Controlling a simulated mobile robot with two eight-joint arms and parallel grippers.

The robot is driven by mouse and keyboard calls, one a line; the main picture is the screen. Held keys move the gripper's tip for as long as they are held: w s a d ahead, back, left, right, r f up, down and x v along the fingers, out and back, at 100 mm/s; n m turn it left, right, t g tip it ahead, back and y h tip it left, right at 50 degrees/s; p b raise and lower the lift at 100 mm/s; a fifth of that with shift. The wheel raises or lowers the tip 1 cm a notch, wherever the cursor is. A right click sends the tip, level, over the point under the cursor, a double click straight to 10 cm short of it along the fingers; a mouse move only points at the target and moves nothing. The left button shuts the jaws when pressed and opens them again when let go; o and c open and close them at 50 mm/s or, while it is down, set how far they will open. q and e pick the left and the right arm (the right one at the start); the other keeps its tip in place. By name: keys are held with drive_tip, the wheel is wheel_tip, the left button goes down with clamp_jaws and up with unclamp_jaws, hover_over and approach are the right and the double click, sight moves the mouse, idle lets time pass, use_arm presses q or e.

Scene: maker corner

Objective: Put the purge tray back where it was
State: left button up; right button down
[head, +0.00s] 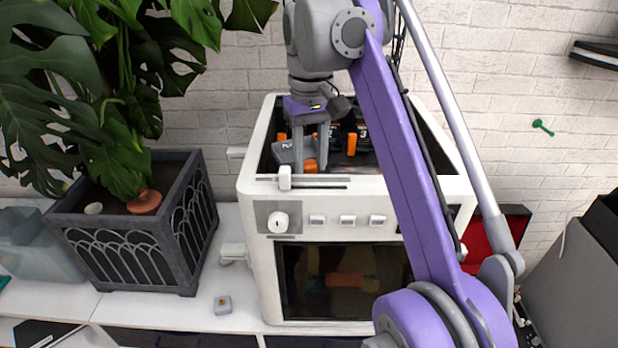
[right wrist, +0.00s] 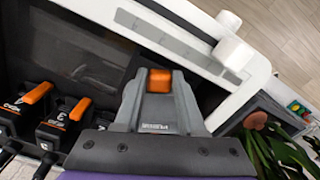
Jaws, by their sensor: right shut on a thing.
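My right gripper (head: 310,158) is shut on the tray, pointing down inside the open top of the white machine (head: 257,215). In the right wrist view, the grey tray (right wrist: 150,115) with its lettering shows in front of the gripper's palm, with the orange part (right wrist: 160,80) above. I cannot tell whether the tray touches the machine's floor. My left gripper is not in view.
Black units with orange levers (head: 352,143) stand inside the machine, close beside the gripper; they also show in the right wrist view (right wrist: 66,108). The machine's white rim (head: 262,180) surrounds the opening.

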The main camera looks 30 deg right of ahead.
drive_tip(key=f, duration=0.1)
drive_tip(key=w+f, duration=0.1)
drive_tip(key=shift+f+b, duration=0.4)
drive_tip(key=shift+s+f, duration=0.2)
drive_tip(key=shift+f, duration=0.15)
drive_tip(key=shift+s+r, duration=0.15)
drive_tip(key=shift+s, duration=0.1)
drive_tip(key=shift+w+f, duration=0.25)
drive_tip(key=shift+w, duration=0.05)
drive_tip(key=c, duration=0.8)
unclamp_jaws()
drive_tip(key=o, duration=0.3)
drive_tip(key=shift+s+r, duration=0.1)
drive_tip(key=shift+s, duration=0.05)
drive_tip(key=shift+r, duration=0.1)
